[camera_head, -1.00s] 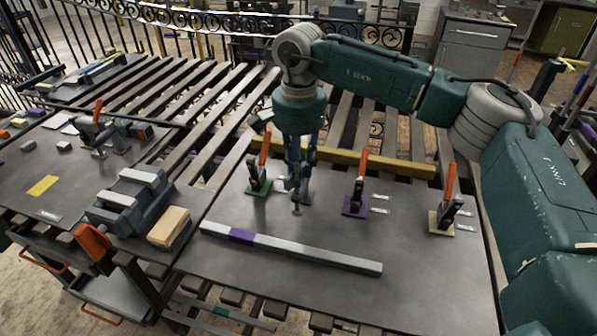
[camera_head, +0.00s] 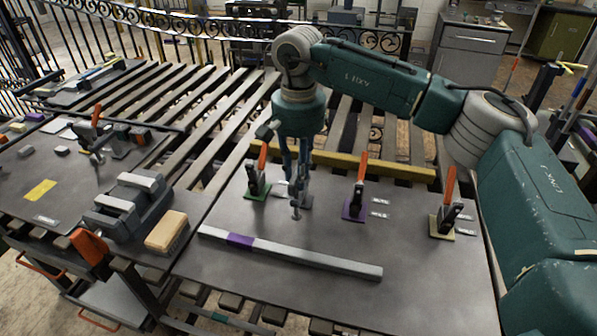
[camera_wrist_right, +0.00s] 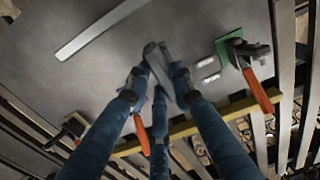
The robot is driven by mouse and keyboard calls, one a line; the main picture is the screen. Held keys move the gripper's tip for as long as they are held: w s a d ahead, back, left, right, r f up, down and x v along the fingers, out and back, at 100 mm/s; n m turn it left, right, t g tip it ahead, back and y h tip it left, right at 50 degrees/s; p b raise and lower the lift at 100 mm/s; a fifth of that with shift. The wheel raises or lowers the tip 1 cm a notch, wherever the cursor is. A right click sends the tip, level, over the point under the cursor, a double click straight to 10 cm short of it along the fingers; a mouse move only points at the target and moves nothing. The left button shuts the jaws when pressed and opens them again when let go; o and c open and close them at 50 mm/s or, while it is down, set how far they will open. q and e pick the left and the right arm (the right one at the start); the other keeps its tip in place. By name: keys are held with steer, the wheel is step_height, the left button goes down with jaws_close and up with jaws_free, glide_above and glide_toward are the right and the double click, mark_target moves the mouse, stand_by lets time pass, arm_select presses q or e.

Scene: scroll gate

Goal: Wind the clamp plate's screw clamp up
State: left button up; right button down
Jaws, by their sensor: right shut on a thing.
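The dark steel plate (camera_head: 420,275) lies in the centre and right of the head view. My right gripper (camera_head: 297,180) points straight down over its back part. It is shut on the upper part of a small grey metal screw clamp (camera_head: 297,208), whose lower end shows below the fingers. In the wrist view my right gripper's fingers (camera_wrist_right: 157,88) close around the grey metal screw clamp (camera_wrist_right: 153,52). The fingers hide much of the clamp, so its height above the plate is unclear. My left gripper is not in view.
Orange-handled clamps stand on green (camera_head: 256,190), purple (camera_head: 354,208) and yellow (camera_head: 441,228) pads near my right gripper. A long grey bar with a purple band (camera_head: 240,240) lies in front.

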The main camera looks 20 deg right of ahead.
steer(key=c, duration=1.5)
jaws_free()
step_height(320, 180, up, 12)
steer(key=shift+f, duration=0.1)
